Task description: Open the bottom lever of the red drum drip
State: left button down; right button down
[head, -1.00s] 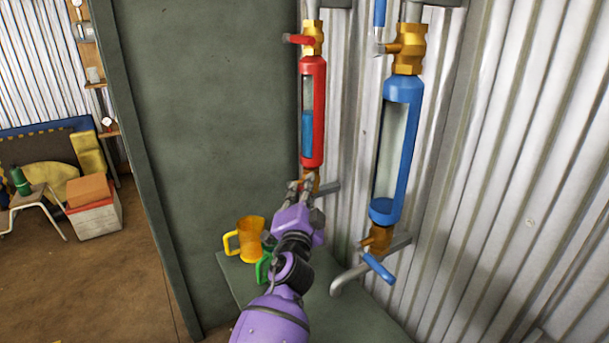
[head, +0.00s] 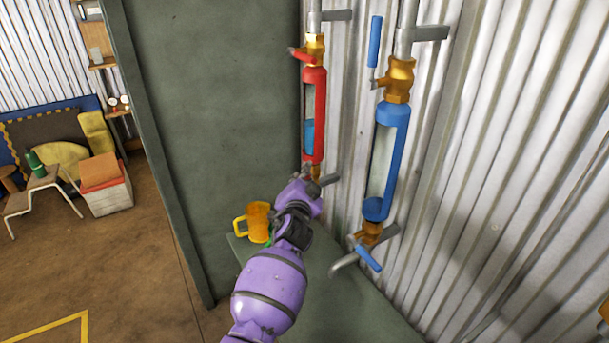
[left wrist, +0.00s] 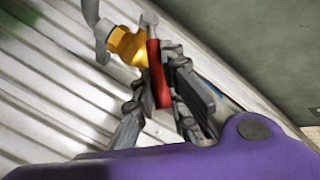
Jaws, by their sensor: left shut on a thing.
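The red drum drip (head: 320,105) stands upright on the wall in the head view, with blue liquid low in its window. Its top red lever (head: 301,55) points left from a brass valve. My left gripper (left wrist: 160,80) is shut on the bottom red lever (left wrist: 155,62), which comes off a brass valve (left wrist: 128,45) in the left wrist view. In the head view my left gripper (head: 305,181) is at the foot of the red drip and largely hides the bottom lever and valve. My right gripper is out of view.
A blue drum drip (head: 396,155) stands close on the right, with its bottom blue lever (head: 368,258) and outlet pipe sticking out. A yellow-orange mug (head: 258,222) stands on the dark green shelf (head: 335,300) below. A green panel (head: 215,130) rises on the left.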

pick_arm(q)
jog(key=shift+f, duration=0.15)
jog(key=c, duration=1.7)
grip_release()
jog(key=shift+d, duration=0.1)
jog(key=shift+c, duration=0.2)
jog(key=s+r, duration=0.1)
jog(key=s, duration=1.1)
jog(key=shift+a+r, duration=0.15)
jog(key=shift+a, duration=0.15)
